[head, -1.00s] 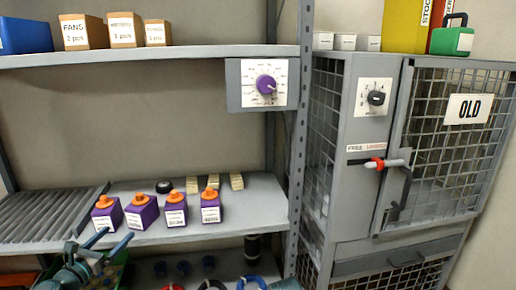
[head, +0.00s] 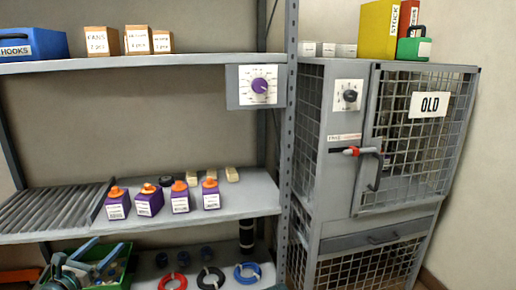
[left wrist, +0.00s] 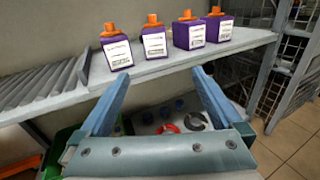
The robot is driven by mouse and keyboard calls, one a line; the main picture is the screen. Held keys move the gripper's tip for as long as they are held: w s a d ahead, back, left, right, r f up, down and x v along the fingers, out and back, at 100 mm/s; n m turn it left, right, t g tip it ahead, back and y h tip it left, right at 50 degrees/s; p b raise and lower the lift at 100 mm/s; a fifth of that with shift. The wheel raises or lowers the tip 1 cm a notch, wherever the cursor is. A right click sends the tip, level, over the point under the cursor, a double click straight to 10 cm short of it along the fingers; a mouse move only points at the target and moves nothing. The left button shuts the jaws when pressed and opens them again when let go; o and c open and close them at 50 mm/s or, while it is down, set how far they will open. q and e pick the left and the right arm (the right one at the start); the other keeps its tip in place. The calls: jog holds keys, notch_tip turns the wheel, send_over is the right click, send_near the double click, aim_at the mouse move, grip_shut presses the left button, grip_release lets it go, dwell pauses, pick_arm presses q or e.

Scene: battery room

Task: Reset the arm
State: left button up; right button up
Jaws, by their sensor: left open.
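My left gripper (head: 92,254) shows at the lower left of the head view, in front of the lower shelves. In the left wrist view its two blue fingers (left wrist: 158,95) are spread apart with nothing between them. Beyond and above the fingers, several purple batteries with orange caps (head: 149,200) stand in a row on the middle shelf (head: 245,203); they also show in the left wrist view (left wrist: 154,42). The gripper is apart from them. My right gripper is in neither view.
A grey ribbed rack (head: 50,210) lies left of the batteries. Below are a green bin (head: 122,262) and red (head: 172,282), black (head: 210,278) and blue (head: 247,272) coils.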

pick_arm(q)
jog(key=s+d+f+m+g+h+p, duration=0.15)
jog(key=d+f+m+g, duration=0.25)
jog(key=d+m, duration=0.45)
jog(key=d+f+m+g+h+p, duration=0.1)
jog(key=d+f+m+g+h, duration=0.25)
jog(key=d, duration=0.75)
jog(key=d+f+m+g+p, duration=0.1)
jog(key=d+f+m+g, duration=0.25)
jog(key=d+m, duration=0.55)
jog(key=s+d+f+m+g+y+p, duration=0.35)
jog(key=s+d+m+g+y, duration=0.5)
jog(key=s+m, duration=0.65)
notch_tip(320, 180, up, 38)
jog(key=w+d+m+t+p, duration=0.1)
jog(key=p, duration=3.6)
jog(key=shift+f+t+y, duration=0.25)
jog(key=shift+t+y, duration=0.1)
